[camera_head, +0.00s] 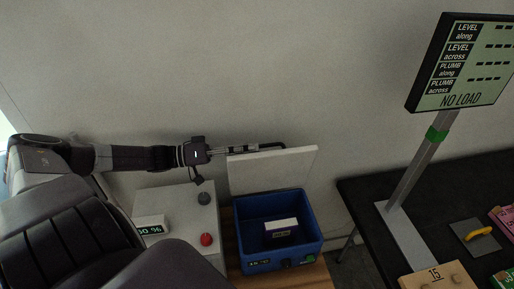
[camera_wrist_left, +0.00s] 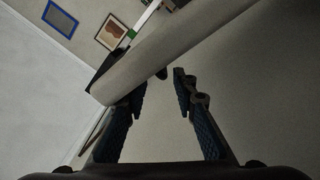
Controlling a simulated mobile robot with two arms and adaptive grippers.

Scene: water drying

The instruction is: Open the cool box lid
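The cool box (camera_head: 278,222) is a blue open-topped box on a wooden surface in the head view. Its white lid (camera_head: 271,171) stands up along the back edge, so the inside shows. A white block (camera_head: 281,225) with a label lies inside. My left gripper (camera_head: 245,149) reaches in from the left at the lid's upper edge; contact cannot be told there. In the left wrist view the gripper's two fingers (camera_wrist_left: 160,87) are apart, and a pale panel, seemingly the lid (camera_wrist_left: 165,45), passes near their tips. My right gripper is not in view.
A white unit with a red knob (camera_head: 207,239), a dark knob (camera_head: 204,198) and a display (camera_head: 150,229) stands left of the box. A dark table (camera_head: 375,197) at right bears a post with a display screen (camera_head: 463,62) and a block marked 15 (camera_head: 437,277). A wall is behind.

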